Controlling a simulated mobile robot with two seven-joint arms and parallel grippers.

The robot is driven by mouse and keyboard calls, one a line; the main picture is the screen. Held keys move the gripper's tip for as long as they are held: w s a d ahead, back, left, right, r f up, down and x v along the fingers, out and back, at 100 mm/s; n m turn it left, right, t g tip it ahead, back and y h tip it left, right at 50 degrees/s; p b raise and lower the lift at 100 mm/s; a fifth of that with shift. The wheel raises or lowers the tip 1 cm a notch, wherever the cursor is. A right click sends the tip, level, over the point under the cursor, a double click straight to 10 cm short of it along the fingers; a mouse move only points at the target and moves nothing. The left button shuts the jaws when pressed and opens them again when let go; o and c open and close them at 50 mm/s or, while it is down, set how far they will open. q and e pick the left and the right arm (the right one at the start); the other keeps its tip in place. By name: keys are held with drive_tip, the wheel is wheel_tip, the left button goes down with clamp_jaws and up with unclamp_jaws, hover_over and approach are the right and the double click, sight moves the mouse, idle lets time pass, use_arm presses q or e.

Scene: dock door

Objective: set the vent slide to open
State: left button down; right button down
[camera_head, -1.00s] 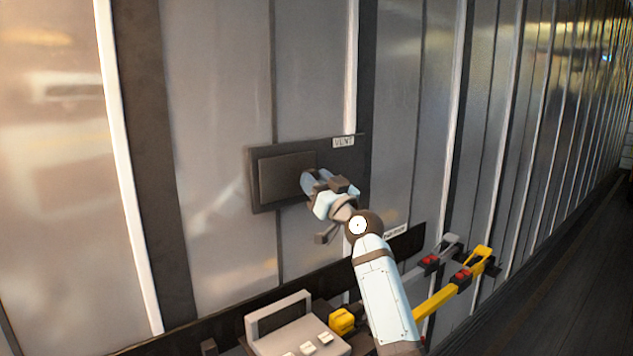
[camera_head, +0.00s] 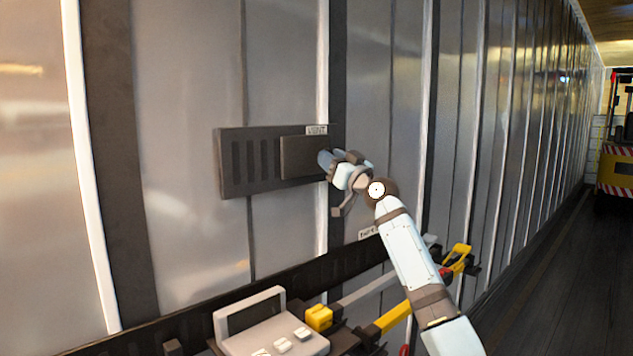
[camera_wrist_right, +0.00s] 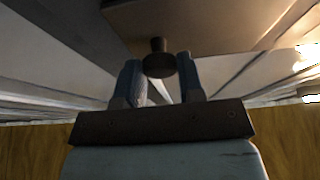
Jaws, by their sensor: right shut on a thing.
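The vent slide (camera_head: 302,158) is a dark flat plate at the right end of the vent frame (camera_head: 227,185), under a small VENT label (camera_head: 316,130). To its left a row of dark slots (camera_head: 252,160) is uncovered. My right gripper (camera_head: 326,161) is at the slide's right edge. In the right wrist view, a dark round knob (camera_wrist_right: 158,64) stands between the two blue fingers of my right gripper (camera_wrist_right: 160,78), which is shut on it. In the head view my fingers hide the knob. My left gripper is not in view.
Below the vent are a grey box with a handle (camera_head: 275,335), a yellow block (camera_head: 319,317) and yellow and grey bars with a yellow handle (camera_head: 457,257). A yellow forklift (camera_head: 617,165) stands far right. The dark floor (camera_head: 545,290) at the right is clear.

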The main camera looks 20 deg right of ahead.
drive_tip(key=shift+w+d+r, duration=0.1)
drive_tip(key=shift+w+d, duration=0.05)
drive_tip(key=shift+d, duration=0.45)
drive_tip(key=c, duration=1.1)
unclamp_jaws()
drive_tip(key=o, duration=0.4)
drive_tip(key=shift+w+d, duration=0.1)
drive_tip(key=shift+c, duration=0.2)
drive_tip(key=b+v, duration=0.1)
drive_tip(key=v, duration=1.3)
